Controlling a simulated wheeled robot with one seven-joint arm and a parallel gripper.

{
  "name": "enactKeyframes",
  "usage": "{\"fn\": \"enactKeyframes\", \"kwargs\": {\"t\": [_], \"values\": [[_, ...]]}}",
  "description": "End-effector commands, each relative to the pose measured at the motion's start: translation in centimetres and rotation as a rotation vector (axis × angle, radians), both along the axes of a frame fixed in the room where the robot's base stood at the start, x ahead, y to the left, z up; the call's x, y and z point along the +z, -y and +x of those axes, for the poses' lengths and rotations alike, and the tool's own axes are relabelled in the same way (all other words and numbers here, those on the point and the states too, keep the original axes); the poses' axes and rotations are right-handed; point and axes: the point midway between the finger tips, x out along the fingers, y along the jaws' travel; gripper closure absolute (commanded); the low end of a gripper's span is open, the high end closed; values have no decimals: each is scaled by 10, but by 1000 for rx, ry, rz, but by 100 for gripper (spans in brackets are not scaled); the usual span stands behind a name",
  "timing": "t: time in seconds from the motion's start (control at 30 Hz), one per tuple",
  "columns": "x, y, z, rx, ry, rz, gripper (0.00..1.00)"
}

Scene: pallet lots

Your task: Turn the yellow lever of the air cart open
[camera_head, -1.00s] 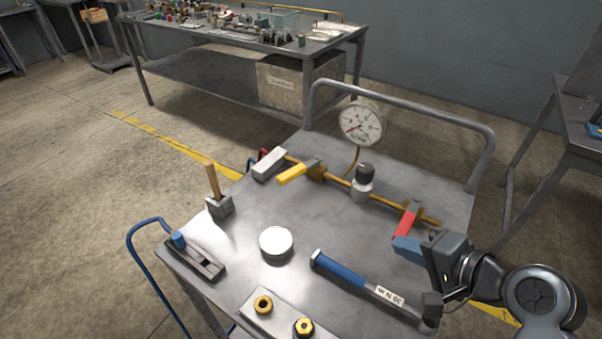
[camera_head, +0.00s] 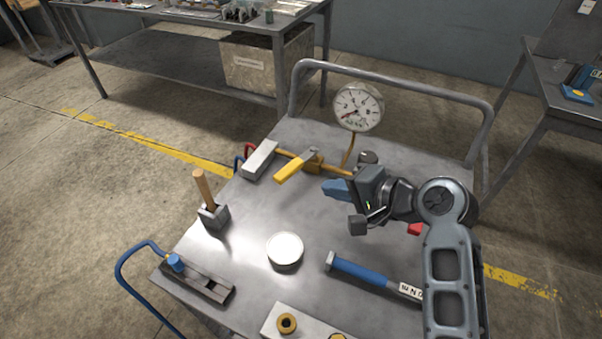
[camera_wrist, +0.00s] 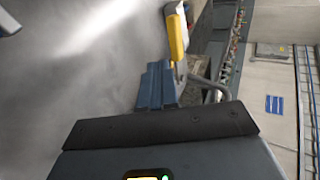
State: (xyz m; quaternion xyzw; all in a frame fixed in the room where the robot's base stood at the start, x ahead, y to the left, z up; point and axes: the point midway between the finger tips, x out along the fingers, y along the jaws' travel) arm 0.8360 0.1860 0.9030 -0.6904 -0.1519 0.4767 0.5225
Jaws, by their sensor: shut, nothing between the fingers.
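The yellow lever (camera_head: 290,171) sits on the brass pipe at the back left of the metal cart top (camera_head: 255,215). It points toward the lower left, at an angle across the pipe. My gripper (camera_head: 328,189) is shut and empty, a short way to the right of the lever and apart from it in the head view. In the wrist view, the lever (camera_wrist: 177,36) shows just beyond the shut blue fingertips (camera_wrist: 160,72); I cannot tell whether they touch. The red lever (camera_head: 414,229) is mostly hidden behind my arm.
A pressure gauge (camera_head: 358,108) stands behind the pipe. A grey block (camera_head: 260,160) lies left of the lever. A handrail (camera_head: 395,76) rises at the back.

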Motion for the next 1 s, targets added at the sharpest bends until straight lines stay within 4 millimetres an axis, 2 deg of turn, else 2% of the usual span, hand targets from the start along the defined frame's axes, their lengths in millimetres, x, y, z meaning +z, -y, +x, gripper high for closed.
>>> {"fn": "enactKeyframes", "kwargs": {"t": [0.03, 0.27, 0.5, 1.0], "values": [[-5, -9, 5, 3, -2, 2, 100], [-27, -40, 27, 2, -2, 1, 100], [-24, -63, 45, 0, 0, 0, 100], [-26, -68, 49, -2, 0, -1, 100]]}}
